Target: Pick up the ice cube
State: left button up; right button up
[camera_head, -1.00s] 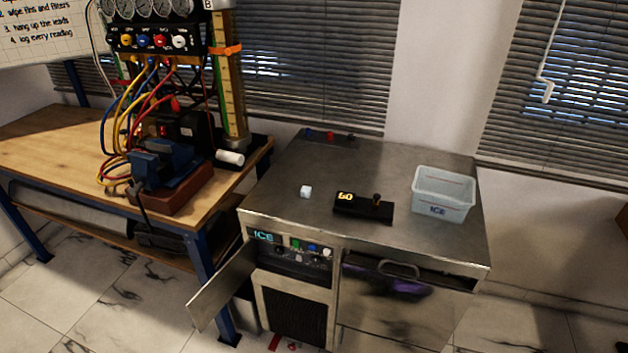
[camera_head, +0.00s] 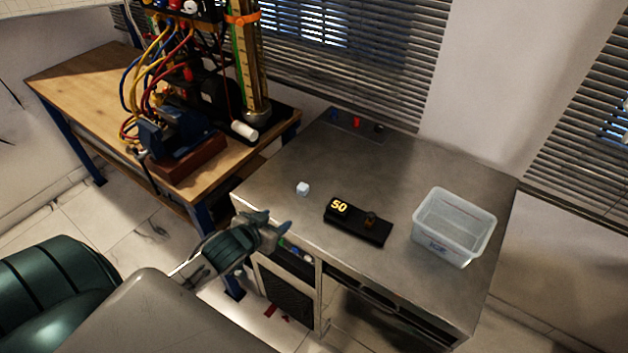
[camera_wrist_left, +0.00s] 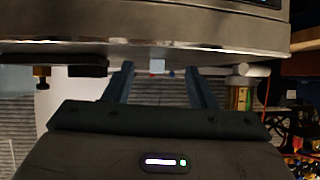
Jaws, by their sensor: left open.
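A small pale ice cube (camera_head: 302,188) sits on the steel counter top (camera_head: 290,215), near its left front edge. My left gripper (camera_head: 280,229) is open and empty at the counter's front left edge, nearer the camera than the cube and apart from it. In the left wrist view, the cube (camera_wrist_left: 157,66) shows between the two fingers of the left gripper (camera_wrist_left: 160,75), farther off at the counter's edge; that picture appears upside down. My right gripper is not in view.
A black box with a lit display (camera_head: 357,222) stands right of the cube. A clear bin marked ICE (camera_head: 453,228) stands at the counter's right. A wooden bench (camera_head: 75,75) with a vise (camera_head: 175,140) and coloured leads is at the left. The counter behind the cube is clear.

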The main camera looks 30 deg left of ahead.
aim_at(302, 187)
pick_arm(q)
jog(key=shift+t+h, duration=0.3)
jog(key=shift+t, duration=0.5)
jog(key=w+r, duration=0.1)
jog(key=w+a+r, duration=0.1)
jog(key=w+r, duration=0.1)
jog(key=shift+w, duration=0.25)
jog(key=x, duration=0.5)
jog(key=shift+w+d+r+p, duration=0.1)
jog(key=shift+w+p, duration=0.05)
jog(key=shift+p, duration=0.25)
jog(key=shift+w+p, duration=0.4)
jog(key=shift+w, duration=0.15)
jog(key=p+x, duration=0.1)
jog(key=x, duration=0.3)
jog(key=shift+d, duration=0.2)
jog(key=shift+c, duration=0.2)
jog(key=c, duration=1)
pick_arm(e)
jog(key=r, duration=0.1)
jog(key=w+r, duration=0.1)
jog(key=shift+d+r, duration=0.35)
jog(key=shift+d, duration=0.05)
